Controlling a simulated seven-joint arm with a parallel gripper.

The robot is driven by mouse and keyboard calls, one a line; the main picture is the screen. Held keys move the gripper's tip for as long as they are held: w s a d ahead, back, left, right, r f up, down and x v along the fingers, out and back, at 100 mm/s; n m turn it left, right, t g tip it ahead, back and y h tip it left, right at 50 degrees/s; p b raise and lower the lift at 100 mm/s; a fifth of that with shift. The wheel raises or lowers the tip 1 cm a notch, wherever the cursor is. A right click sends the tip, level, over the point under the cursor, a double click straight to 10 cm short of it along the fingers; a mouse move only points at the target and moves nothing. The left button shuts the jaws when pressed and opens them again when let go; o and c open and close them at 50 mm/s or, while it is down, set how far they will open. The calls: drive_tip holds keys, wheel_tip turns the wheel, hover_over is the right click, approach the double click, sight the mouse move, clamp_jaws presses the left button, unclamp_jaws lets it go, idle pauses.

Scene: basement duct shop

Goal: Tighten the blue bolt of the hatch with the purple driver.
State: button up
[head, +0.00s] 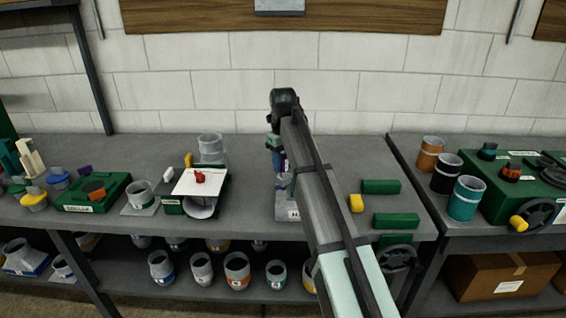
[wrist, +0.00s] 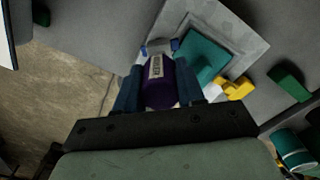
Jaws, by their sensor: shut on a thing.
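My gripper (wrist: 158,92) is shut on the purple driver (wrist: 160,88), whose body carries a pale label, in the wrist view. In the head view my gripper (head: 276,146) is over the bench, largely hidden behind my own arm, with a sliver of the purple driver (head: 284,163) showing. Below it is a grey fixture, apparently the hatch (head: 284,208), with a partly hidden label. In the wrist view the hatch (wrist: 238,40) shows a teal panel. A small blue piece (wrist: 174,44), possibly the blue bolt, shows just beyond the driver. Contact between them cannot be told.
Left of the hatch stands a white board (head: 200,182) with a red piece on it. Green blocks (head: 396,220) and a yellow piece (head: 356,203) lie to the right. A green box with a handwheel (head: 534,216) is on the right bench. Several cups fill the shelf below.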

drive_tip(key=shift+r, duration=0.1)
drive_tip(key=shift+r, duration=2.45)
drive_tip(key=o, duration=0.4)
drive_tip(key=c, duration=0.4)
drive_tip(key=shift+r, duration=0.9)
